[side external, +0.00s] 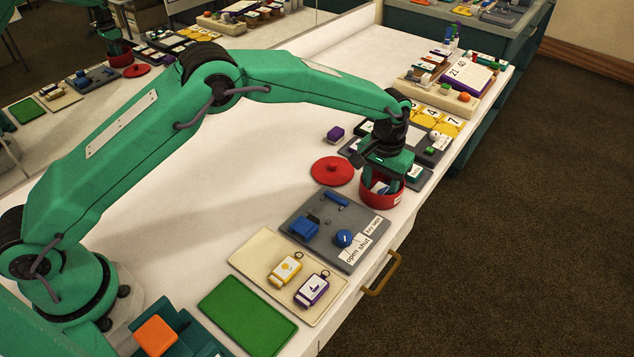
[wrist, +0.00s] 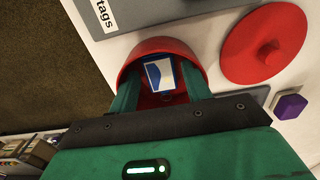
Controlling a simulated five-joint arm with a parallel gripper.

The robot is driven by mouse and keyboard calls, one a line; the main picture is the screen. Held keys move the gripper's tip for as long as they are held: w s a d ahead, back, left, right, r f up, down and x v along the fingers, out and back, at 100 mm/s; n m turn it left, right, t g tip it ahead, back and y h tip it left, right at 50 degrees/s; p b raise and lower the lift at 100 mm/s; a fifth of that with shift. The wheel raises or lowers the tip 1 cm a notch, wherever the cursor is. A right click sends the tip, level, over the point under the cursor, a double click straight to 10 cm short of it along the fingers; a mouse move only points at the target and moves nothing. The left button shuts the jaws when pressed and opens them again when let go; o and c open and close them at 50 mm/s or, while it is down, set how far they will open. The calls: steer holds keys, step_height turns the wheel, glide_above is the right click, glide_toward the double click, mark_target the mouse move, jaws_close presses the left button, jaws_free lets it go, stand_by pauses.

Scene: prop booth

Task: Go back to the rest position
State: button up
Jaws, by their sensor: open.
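My gripper (side external: 382,187) is over and partly inside a red round pot (side external: 368,199) near the table's front edge. In the wrist view its two green fingers (wrist: 157,95) reach down into the red pot (wrist: 142,48), one on each side of a blue and white piece (wrist: 161,74). The fingers are apart, so my gripper is open. The piece lies in the pot; its underside is hidden. The pot's red lid (side external: 332,171) lies flat on the table beside it and also shows in the wrist view (wrist: 270,52).
A grey panel (side external: 318,246) with blue parts and a beige board (side external: 252,268) with two tags lie nearer the base, by a green mat (side external: 247,315). A purple block (side external: 335,134) sits past the lid. Yellow cards (side external: 437,120) lie farther off.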

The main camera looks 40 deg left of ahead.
steer(key=shift+r, duration=0.15)
steer(key=shift+r, duration=3.7)
steer(key=s+a+r+t, duration=0.1)
steer(key=s+a+r, duration=0.5)
steer(key=a+r, duration=0.25)
steer(key=s+a+r+t, duration=0.2)
steer(key=s+a+r, duration=0.5)
steer(key=r, duration=0.2)
steer(key=s+a+f+t, duration=0.1)
steer(key=s+a, duration=0.3)
steer(key=s, duration=0.6)
steer(key=s+a+t, duration=0.1)
steer(key=s+a, duration=0.4)
steer(key=s, duration=0.5)
steer(key=shift+s+f+t, duration=0.3)
steer(key=shift+s+f, duration=0.05)
